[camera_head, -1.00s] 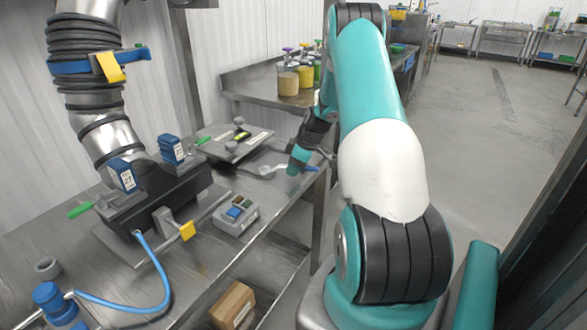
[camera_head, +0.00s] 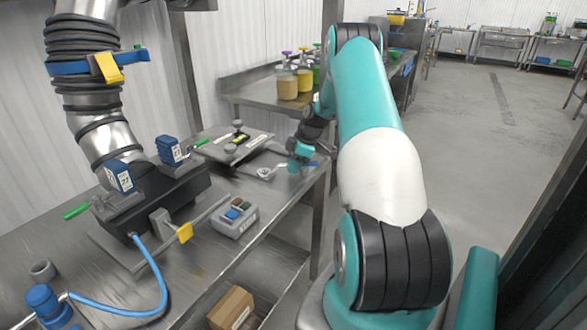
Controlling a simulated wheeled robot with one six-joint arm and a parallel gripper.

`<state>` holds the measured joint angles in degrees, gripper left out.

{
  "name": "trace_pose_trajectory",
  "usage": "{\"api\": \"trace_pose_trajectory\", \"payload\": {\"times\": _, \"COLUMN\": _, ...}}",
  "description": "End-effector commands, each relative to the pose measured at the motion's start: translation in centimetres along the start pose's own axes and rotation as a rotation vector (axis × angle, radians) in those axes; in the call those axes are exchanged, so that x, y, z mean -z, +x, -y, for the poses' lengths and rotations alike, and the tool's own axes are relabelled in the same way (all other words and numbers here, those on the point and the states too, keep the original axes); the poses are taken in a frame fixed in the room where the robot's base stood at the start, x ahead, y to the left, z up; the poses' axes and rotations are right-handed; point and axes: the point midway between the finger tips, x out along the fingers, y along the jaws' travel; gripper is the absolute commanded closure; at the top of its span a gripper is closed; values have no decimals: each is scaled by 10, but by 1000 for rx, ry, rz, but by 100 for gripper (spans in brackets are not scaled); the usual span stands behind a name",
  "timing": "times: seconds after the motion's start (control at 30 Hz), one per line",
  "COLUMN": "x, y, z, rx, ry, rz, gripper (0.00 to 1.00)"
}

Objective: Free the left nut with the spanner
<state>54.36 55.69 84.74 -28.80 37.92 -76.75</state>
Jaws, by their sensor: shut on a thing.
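The spanner (camera_head: 268,172) is a silver tool with a ring-like head at the left and a blue end at the right. It is near the right edge of the steel table. My gripper (camera_head: 298,163) is shut on its handle, the fingers small and partly hidden by the wrist. I cannot tell which part is the left nut, or whether the spanner touches one.
A black manifold with blue blocks (camera_head: 119,176) and a green handle (camera_head: 76,211) stands on the table (camera_head: 190,287) left of the plate. A grey button box (camera_head: 236,218) sits in front. A blue hose (camera_head: 150,307) lies at the front left. Jars (camera_head: 288,84) stand on a bench behind.

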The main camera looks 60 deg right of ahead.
Motion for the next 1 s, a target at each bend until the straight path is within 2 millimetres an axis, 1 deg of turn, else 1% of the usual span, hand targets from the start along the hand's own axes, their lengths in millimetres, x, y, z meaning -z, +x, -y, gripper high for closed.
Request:
{"api": "trace_pose_trajectory", "payload": {"times": 0.1, "x": 0, "y": 0, "z": -4, "rx": 6, "ry": -31, "rz": -1, "gripper": 100}}
{"api": "trace_pose_trajectory", "payload": {"times": 0.43, "x": 1, "y": -1, "z": -3, "rx": 4, "ry": -24, "rz": -1, "gripper": 100}}
{"api": "trace_pose_trajectory", "payload": {"times": 1.0, "x": 6, "y": 1, "z": 25, "rx": -105, "ry": 249, "rz": -2, "gripper": 100}}
